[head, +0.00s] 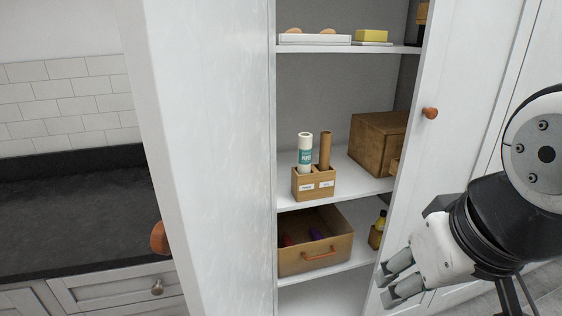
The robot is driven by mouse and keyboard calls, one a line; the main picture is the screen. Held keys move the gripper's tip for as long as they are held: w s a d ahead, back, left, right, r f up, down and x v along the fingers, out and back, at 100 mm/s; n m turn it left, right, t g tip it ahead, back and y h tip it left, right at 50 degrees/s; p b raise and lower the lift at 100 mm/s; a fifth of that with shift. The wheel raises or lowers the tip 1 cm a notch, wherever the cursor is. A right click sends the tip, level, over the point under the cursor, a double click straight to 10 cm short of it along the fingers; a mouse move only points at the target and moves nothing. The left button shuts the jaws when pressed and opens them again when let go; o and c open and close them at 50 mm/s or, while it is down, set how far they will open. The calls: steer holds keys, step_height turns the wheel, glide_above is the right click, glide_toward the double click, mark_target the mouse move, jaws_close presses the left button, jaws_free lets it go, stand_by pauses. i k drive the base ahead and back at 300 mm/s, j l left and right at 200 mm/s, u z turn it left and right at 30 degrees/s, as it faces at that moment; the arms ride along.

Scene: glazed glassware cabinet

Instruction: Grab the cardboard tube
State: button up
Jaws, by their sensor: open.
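A brown cardboard tube (325,150) stands upright in the right compartment of a small wooden holder (302,189) on the middle shelf of the open cabinet. A white roll with a teal label (305,156) stands in the left compartment beside it. The tube's lower end is hidden inside the holder. My gripper (393,283) is open and empty at the lower right, outside the cabinet, lower than the tube and to its right. It is apart from the tube.
A white cabinet door (205,160) stands open on the left, another (462,110) on the right. A brown box (374,140) sits right of the holder. Below is a drawer-like box (315,256). The upper shelf (345,47) holds a tray and a yellow block.

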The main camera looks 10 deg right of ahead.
mark_target(325, 136)
steer(key=i+l, duration=0.1)
steer(key=l, duration=0.2)
steer(key=i+l+u, duration=0.1)
steer(key=i+l, duration=0.1)
steer(key=l, duration=0.35)
steer(key=i+l+u, duration=0.1)
steer(key=i, duration=0.25)
steer(key=i+l+u, duration=0.1)
steer(key=i, duration=0.2)
steer(key=l, duration=0.05)
